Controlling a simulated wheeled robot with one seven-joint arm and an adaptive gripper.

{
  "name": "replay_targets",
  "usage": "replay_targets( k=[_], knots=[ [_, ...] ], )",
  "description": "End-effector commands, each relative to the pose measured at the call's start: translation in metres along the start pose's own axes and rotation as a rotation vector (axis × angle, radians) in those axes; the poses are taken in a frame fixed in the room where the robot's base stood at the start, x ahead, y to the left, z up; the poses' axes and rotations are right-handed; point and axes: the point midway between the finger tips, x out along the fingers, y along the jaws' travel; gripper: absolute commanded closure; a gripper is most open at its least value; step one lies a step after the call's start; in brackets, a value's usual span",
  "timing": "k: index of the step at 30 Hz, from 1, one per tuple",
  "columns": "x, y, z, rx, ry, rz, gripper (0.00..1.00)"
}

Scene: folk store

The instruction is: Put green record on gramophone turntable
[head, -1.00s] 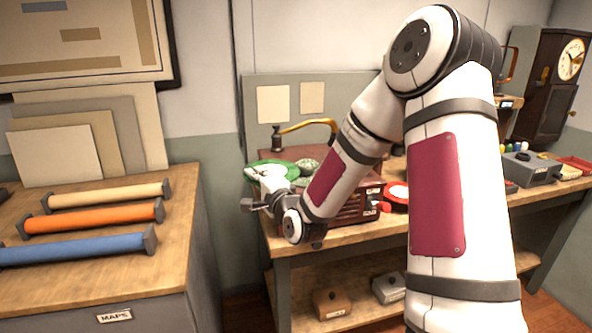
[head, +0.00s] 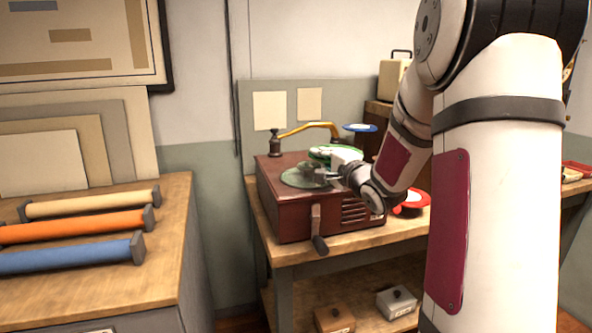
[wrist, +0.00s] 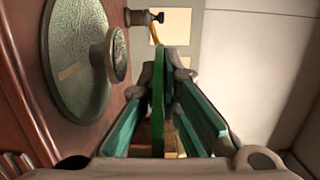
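My gripper (head: 330,175) is beside the wooden gramophone (head: 283,207), close above the right part of its turntable (head: 297,180). The green record (head: 322,150) is at the gripper, behind its fingers in the head view. In the wrist view the record (wrist: 160,115) is a thin green edge between the teal finger pads, which close in on it near their tips. The bare greenish turntable (wrist: 72,40) lies left of the fingers there, apart from the record, with a round knob (wrist: 117,55) at its middle. The gripper partly hides the turntable in the head view.
A brass tone arm (head: 305,127) curves behind the turntable, and a crank (head: 317,230) juts from the gramophone's front. A red record (head: 412,202) is at its right, a blue one (head: 360,127) behind. The map cabinet (head: 120,285) stands left.

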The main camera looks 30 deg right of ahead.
Motion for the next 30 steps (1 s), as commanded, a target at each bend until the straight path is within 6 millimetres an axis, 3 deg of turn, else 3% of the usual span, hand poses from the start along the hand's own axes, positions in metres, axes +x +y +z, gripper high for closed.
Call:
replay_targets(
  k=[6,12,17,24,30],
  knots=[
    [0.046,0.006,0.029,0.0,-0.005,-0.002,1.0],
    [0.068,0.007,0.041,-0.001,-0.002,-0.002,1.0],
    [0.071,0.014,0.042,0.001,0.0,0.001,1.0],
    [0.071,0.044,0.042,0.001,-0.001,0.002,1.0],
    [0.07,0.043,0.042,-0.001,-0.001,-0.001,1.0]
  ],
)
